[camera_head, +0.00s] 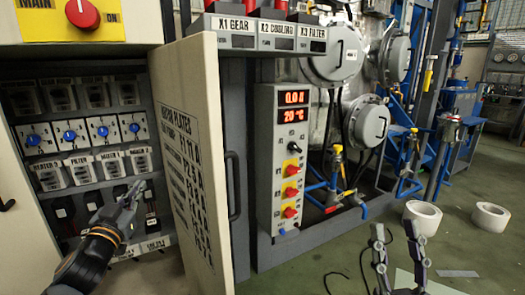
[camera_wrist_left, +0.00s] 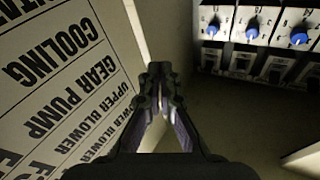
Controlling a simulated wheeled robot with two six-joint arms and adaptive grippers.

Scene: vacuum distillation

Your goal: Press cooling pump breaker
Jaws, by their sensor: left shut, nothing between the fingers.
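The open grey cabinet (camera_head: 75,75) at the left of the head view holds rows of breakers and blue-knobbed switches (camera_head: 70,135). A row of labelled breakers (camera_head: 82,170) sits below the knobs, with darker switches (camera_head: 62,210) lower down. I cannot read which one is the cooling pump breaker. My left gripper (camera_head: 133,193) is shut and empty in front of the lower switches, and hides some of them. In the left wrist view its closed fingertips (camera_wrist_left: 160,70) point into the cabinet, apart from the blue knobs (camera_wrist_left: 252,28). My right gripper (camera_head: 398,243) is open and empty at the lower right.
The open cabinet door (camera_head: 195,150), with printed motor plates, stands right of my left gripper; its lettering fills the left of the wrist view (camera_wrist_left: 60,80). A control panel (camera_head: 290,165) stands farther right. Paper rolls (camera_head: 423,216) lie on the floor.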

